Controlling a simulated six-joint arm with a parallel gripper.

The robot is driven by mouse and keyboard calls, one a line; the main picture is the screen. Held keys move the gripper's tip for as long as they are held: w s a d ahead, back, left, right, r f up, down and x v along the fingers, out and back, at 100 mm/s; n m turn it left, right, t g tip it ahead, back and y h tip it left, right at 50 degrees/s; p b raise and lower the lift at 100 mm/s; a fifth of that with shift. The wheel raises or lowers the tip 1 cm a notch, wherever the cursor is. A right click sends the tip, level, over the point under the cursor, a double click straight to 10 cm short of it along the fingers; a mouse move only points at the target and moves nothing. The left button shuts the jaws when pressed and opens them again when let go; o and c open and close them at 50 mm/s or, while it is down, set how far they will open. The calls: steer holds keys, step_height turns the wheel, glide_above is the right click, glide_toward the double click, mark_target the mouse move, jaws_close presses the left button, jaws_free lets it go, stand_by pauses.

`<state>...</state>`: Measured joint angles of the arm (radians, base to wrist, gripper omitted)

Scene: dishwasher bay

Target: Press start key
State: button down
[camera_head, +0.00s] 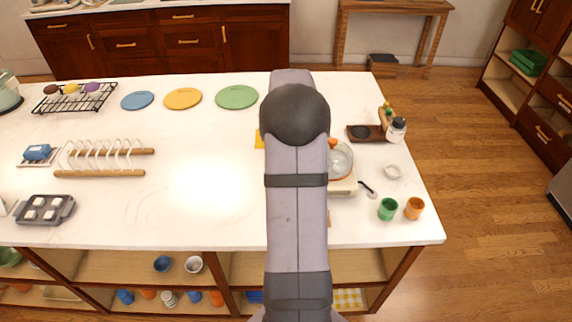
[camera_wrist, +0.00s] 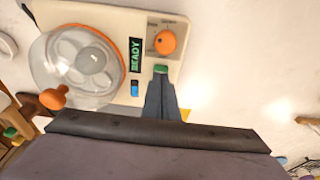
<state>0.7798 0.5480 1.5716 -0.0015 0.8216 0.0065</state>
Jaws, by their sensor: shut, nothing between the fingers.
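A cream appliance (camera_wrist: 190,20) fills the upper left of the wrist view. It has a round glass cover (camera_wrist: 72,65) with an orange rim, an orange dial (camera_wrist: 165,42), a display (camera_wrist: 135,55) reading READY, a blue switch (camera_wrist: 134,89) and a green key (camera_wrist: 160,69). My gripper (camera_wrist: 160,80) is shut and empty, its tips at the green key's near edge in the picture. I cannot tell whether they touch it. In the head view the appliance (camera_head: 343,187) shows only partly beside my arm, which hides the gripper and the keys.
Right of the appliance stand a green cup (camera_head: 388,209), an orange cup (camera_head: 414,208) and a small white dish (camera_head: 392,171). A brown tray (camera_head: 358,140) and a jar (camera_head: 397,130) are behind. A wooden toast rack (camera_head: 100,173) is at left. The counter's middle is clear.

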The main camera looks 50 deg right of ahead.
steer(key=shift+f+b, duration=0.3)
steer(key=shift+f, duration=0.3)
steer(key=shift+r, duration=0.15)
steer(key=shift+r+p, duration=0.6)
steer(key=shift+p, duration=0.05)
stand_by(0.4)
step_height(320, 180, up, 15)
steer(key=p, duration=1.2)
